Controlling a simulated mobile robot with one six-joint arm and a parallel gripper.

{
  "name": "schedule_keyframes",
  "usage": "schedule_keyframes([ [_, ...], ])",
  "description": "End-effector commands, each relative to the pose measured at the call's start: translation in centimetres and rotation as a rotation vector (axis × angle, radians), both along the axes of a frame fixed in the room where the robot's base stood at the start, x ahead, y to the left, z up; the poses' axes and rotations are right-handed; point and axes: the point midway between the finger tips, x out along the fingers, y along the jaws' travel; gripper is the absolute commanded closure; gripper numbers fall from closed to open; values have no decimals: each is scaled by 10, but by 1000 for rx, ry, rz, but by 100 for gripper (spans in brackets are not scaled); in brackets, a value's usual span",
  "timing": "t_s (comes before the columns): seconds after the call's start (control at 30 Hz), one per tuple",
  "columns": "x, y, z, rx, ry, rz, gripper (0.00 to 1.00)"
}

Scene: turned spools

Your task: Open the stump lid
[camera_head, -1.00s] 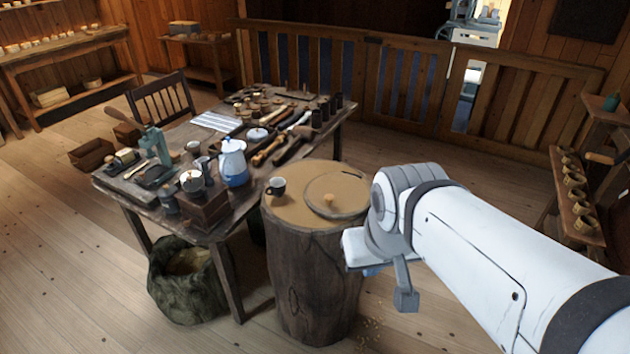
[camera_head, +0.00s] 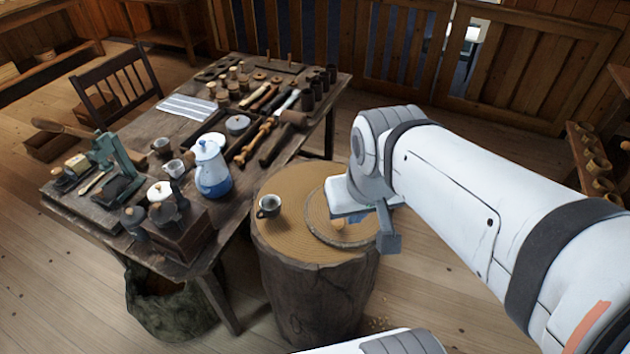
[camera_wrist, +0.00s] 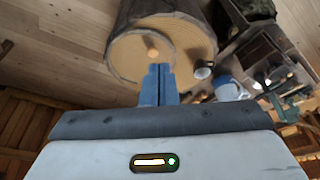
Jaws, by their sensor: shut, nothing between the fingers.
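The tree stump (camera_head: 310,305) stands in front of the table's right end in the head view. Its round lid (camera_head: 322,236) lies flat on the right part of the top, partly hidden by my arm. A small wooden knob (camera_head: 338,225) stands on the lid; it also shows in the wrist view (camera_wrist: 152,53). My gripper (camera_wrist: 160,68) is shut and empty in the wrist view, its fingertips just short of the knob in the picture. In the head view the fingers are mostly hidden behind my wrist. I cannot tell the exact gap to the knob.
A dark sack (camera_head: 170,305) sits on the floor.

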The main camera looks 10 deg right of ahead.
Motion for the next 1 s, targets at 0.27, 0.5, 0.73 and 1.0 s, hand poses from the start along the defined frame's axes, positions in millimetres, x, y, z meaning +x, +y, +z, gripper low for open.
schedule_keyframes([
  [0.27,0,0,-1,-1,0,5,100],
  [0.5,15,-7,-25,-98,29,279,100],
  [0.73,50,-5,-67,-298,98,921,100],
  [1.0,93,0,-117,-491,193,1711,100],
])
